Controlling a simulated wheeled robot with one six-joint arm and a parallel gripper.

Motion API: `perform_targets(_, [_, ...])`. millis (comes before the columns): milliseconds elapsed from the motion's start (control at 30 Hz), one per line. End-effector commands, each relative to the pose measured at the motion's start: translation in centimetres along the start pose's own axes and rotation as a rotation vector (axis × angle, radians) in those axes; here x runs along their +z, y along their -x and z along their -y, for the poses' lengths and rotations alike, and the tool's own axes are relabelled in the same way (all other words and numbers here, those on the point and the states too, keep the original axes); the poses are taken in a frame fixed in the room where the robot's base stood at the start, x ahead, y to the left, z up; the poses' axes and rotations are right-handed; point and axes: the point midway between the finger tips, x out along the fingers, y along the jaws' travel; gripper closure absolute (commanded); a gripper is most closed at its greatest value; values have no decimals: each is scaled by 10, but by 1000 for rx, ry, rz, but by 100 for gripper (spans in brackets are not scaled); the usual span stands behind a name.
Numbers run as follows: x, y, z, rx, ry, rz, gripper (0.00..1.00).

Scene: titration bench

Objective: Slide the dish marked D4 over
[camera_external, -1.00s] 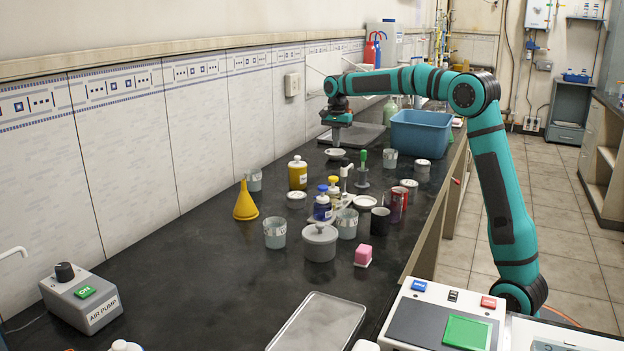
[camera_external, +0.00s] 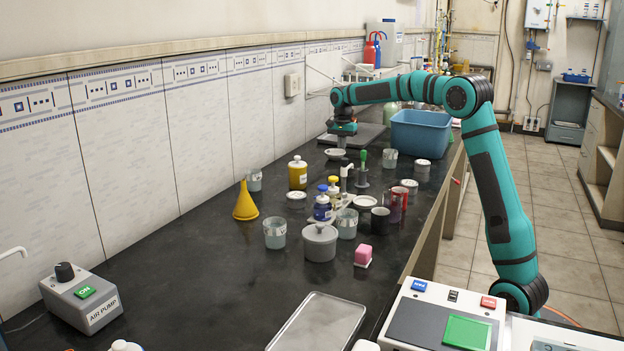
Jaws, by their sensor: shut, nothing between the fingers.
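Several small white dishes stand on the black bench: one at the back (camera_external: 334,154), one in the middle right (camera_external: 365,202), one at the left (camera_external: 296,199) and one at the right (camera_external: 409,185). Their markings are too small to read, so I cannot tell which is D4. My gripper (camera_external: 342,145) points down, shut and empty, just behind and right of the back dish's middle. The fingertips are small and partly lost against the background; I cannot tell whether they touch the dish.
A blue bin (camera_external: 420,134) stands right of my gripper. In front are a yellow bottle (camera_external: 298,174), a yellow funnel (camera_external: 246,203), a green-handled tool (camera_external: 362,170), beakers and cups. A grey plate (camera_external: 357,136) lies behind.

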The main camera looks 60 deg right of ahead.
Motion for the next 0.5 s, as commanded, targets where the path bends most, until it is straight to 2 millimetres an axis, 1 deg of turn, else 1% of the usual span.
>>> perform_targets(367, [3,-1,0,1,0,1,100])
perform_targets(467, [15,0,0,1,2,1,100])
perform_targets(500, [23,0,1,1,3,1,100])
